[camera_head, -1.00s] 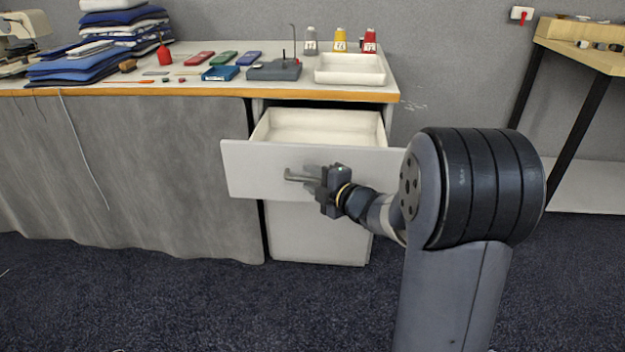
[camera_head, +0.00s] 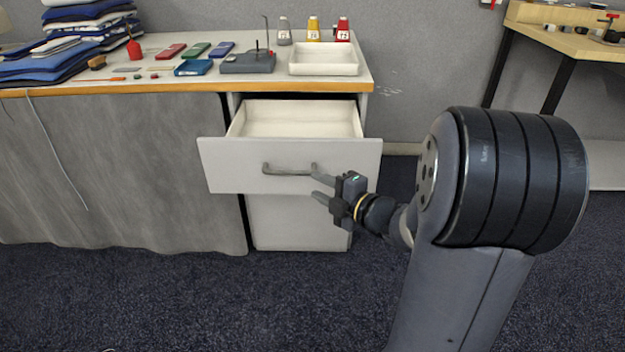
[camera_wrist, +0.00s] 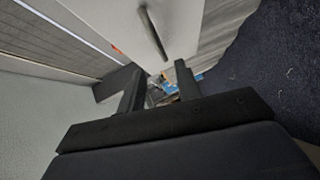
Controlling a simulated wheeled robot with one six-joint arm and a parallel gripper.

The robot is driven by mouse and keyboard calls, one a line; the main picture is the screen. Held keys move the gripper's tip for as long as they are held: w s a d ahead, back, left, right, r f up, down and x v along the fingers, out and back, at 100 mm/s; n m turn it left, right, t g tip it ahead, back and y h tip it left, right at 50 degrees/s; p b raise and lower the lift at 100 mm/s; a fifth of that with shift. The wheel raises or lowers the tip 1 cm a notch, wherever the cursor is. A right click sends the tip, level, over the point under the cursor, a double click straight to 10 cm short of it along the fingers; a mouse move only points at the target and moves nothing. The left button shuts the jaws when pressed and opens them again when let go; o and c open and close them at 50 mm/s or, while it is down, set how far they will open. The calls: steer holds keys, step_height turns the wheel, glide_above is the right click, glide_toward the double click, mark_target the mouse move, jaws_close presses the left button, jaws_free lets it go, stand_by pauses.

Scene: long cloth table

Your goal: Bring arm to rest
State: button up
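My gripper (camera_head: 322,189) is open and empty in the head view, just in front of the pulled-out white drawer and to the right of its grey handle (camera_head: 288,170). The fingers point left and look clear of the handle. In the wrist view my gripper's two dark fingers (camera_wrist: 160,88) stand apart with nothing held between them. The handle (camera_wrist: 152,32) shows beyond them on the pale drawer front (camera_wrist: 185,25). The drawer (camera_head: 225,160) stands open below the tabletop, and its visible inside is empty.
A wooden side table (camera_head: 555,38) stands at right. The dark carpet in front is clear.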

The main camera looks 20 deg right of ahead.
mark_target(293, 174)
stand_by(0.4)
steer(key=b+x, duration=0.3)
steer(key=x, duration=0.7)
steer(key=shift+w+a, duration=0.15)
steer(key=shift+w, duration=0.35)
